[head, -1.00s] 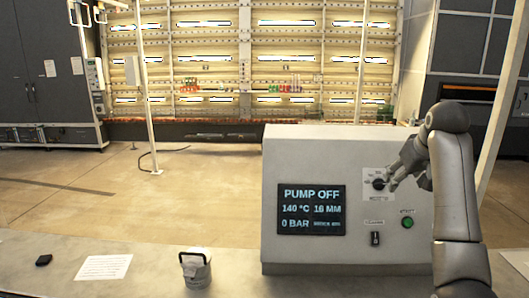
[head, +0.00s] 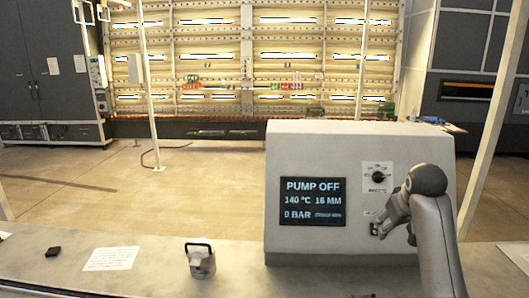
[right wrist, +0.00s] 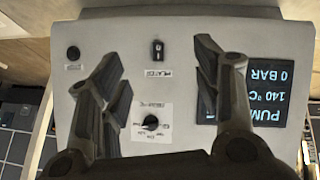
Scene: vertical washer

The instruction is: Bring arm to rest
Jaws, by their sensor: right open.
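A grey control box (head: 350,150) stands on the counter. Its screen (head: 313,201) reads PUMP OFF, 140 °C, 16 MM, 0 BAR. A black knob (head: 377,177) is on its front face, above my right gripper (head: 380,226). My right gripper is open and empty in front of the lower right of the face, close to the switch. In the right wrist view, the fingers (right wrist: 160,75) are spread wide, with the switch (right wrist: 157,50) and the knob (right wrist: 151,122) visible between them. A round button (right wrist: 73,53) lies to their left. My arm hides the button in the head view. My left gripper is not in view.
A small metal pot (head: 201,262) with a dark handle stands on the counter left of the box. A paper sheet (head: 110,259) and a small black object (head: 53,251) lie further left. The counter between pot and box is clear.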

